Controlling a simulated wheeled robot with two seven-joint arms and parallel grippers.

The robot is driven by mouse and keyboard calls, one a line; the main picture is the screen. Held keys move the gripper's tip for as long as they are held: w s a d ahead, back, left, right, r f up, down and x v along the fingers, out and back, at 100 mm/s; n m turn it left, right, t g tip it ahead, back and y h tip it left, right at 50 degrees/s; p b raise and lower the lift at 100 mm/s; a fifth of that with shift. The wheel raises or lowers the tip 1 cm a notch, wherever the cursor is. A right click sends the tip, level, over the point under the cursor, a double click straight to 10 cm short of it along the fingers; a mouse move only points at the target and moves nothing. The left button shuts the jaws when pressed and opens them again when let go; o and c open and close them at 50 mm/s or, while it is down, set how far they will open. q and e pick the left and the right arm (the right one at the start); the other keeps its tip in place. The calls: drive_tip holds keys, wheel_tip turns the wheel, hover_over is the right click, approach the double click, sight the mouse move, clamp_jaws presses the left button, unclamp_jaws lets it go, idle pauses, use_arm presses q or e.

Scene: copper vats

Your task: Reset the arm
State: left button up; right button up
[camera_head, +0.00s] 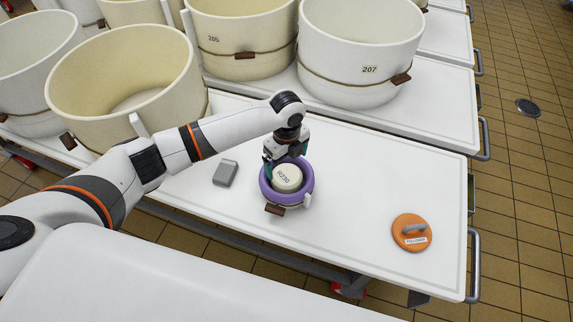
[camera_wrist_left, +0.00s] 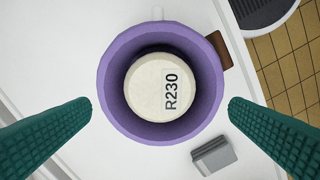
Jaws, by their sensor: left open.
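My left arm comes in from the left in the head view, and its gripper (camera_head: 284,160) is over a purple bowl-like container (camera_head: 302,195) on the white table. In the left wrist view, the two green fingers (camera_wrist_left: 160,106) are spread wide, one on each side of the purple container (camera_wrist_left: 108,78). A cream round piece marked R230 (camera_head: 287,178) sits inside the container; it also shows in the left wrist view (camera_wrist_left: 150,92). The fingers grip nothing. My right gripper is not in view.
A grey block (camera_head: 225,173) lies left of the container. An orange disc with a handle (camera_head: 411,232) lies at the table's right. Large cream vats, including 207 (camera_head: 350,50), 205 (camera_head: 240,45) and a wide one (camera_head: 125,85), stand behind. The white tabletop (camera_head: 360,180) between container and disc is clear.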

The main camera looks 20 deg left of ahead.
use_arm(q)
wheel_tip(320, 180, up, 8)
drive_tip(key=s+d+f+n+t+h, duration=0.1)
drive_tip(key=s+d+f+n+h, duration=0.15)
drive_tip(key=s+n, duration=0.35)
drive_tip(key=s+d+f+n+t+h, duration=0.1)
drive_tip(key=s+d+f+n, duration=0.25)
drive_tip(key=s, duration=0.45)
drive_tip(key=s+a+r+n+t+y, duration=0.2)
drive_tip(key=s+a+n+y, duration=0.1)
drive_tip(key=s+a+n, duration=0.95)
wheel_tip(320, 180, down, 23)
drive_tip(key=d+g+p, duration=0.1)
drive_tip(key=g+p, duration=0.1)
drive_tip(key=p, duration=0.1)
drive_tip(key=s+a+f+g+p, duration=0.1)
drive_tip(key=s+a+f+p, duration=0.1)
drive_tip(key=s+f, duration=1.2)
drive_tip(key=s+a, duration=0.1)
drive_tip(key=s, duration=0.2)
drive_tip(key=shift+f, duration=0.4)
